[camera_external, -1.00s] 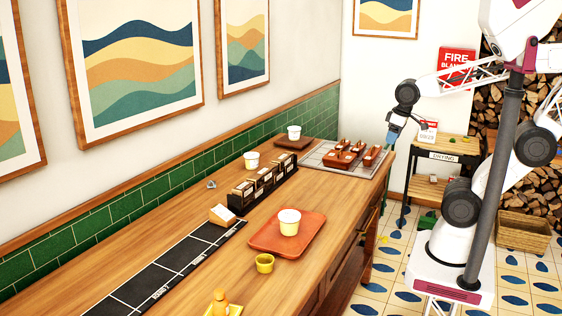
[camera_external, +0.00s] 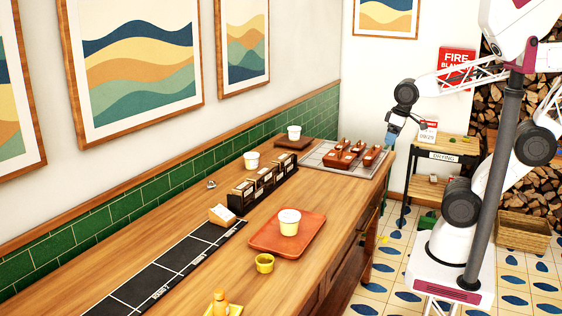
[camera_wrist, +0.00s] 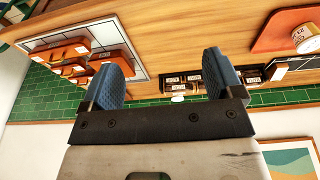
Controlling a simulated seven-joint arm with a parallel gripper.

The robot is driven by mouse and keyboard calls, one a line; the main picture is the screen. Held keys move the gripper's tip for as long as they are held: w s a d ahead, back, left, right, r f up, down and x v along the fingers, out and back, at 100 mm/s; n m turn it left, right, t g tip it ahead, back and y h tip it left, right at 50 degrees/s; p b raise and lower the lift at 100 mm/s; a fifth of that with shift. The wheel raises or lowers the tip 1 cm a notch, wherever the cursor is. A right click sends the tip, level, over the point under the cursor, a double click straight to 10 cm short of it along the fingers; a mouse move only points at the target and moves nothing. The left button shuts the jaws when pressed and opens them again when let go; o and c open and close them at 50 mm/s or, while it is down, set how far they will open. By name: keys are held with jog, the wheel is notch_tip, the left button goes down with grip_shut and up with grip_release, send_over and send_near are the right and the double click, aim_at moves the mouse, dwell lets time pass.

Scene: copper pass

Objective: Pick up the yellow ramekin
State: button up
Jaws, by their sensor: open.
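The yellow ramekin (camera_external: 264,263) is a small cup standing upright on the wooden counter, just off the front-left corner of the red-brown tray (camera_external: 270,240). It does not show in the wrist view. My gripper (camera_external: 389,140) is at the far right end of the counter, near its edge, well away from the ramekin. In the wrist view my gripper (camera_wrist: 163,62) has its two blue fingers wide apart with nothing between them.
A white cup (camera_external: 290,222) stands on the tray. Several red-brown blocks (camera_external: 342,160) sit on a grey grid near my gripper.

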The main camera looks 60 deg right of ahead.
jog(key=w+a+f+n+h, duration=0.1)
jog(key=w+a+n+h, duration=0.1)
jog(key=w+a+n, duration=0.4)
jog(key=w+a+f+n+h, duration=0.15)
jog(key=w+n, duration=0.25)
jog(key=w, duration=0.4)
jog(key=w+a+f+n+t+h, duration=0.1)
jog(key=w+a+f+n+t, duration=0.1)
jog(key=w+a+n, duration=0.5)
jog(key=w+a+f+n+t+h, duration=0.1)
jog(key=w+a+n+t, duration=0.15)
jog(key=a, duration=0.85)
jog(key=a+f+n+t+y, duration=0.1)
jog(key=a+f+n+t, duration=0.3)
jog(key=a, duration=0.6)
jog(key=a+f+n+y, duration=0.1)
jog(key=a+f+n, duration=0.2)
jog(key=a+n, duration=0.5)
jog(key=s+a+f+n, duration=0.1)
jog(key=s+a+f, duration=0.1)
jog(key=a, duration=0.4)
jog(key=s+a+f+n+t+y, duration=0.1)
jog(key=s+a+f, duration=0.1)
jog(key=s+a, duration=0.2)
jog(key=s+a+f+n+t+y, duration=0.1)
jog(key=s+a+f, duration=0.2)
jog(key=a, duration=0.5)
jog(key=shift+s+a+n+t+y, duration=0.25)
jog(key=shift+x, duration=1.35)
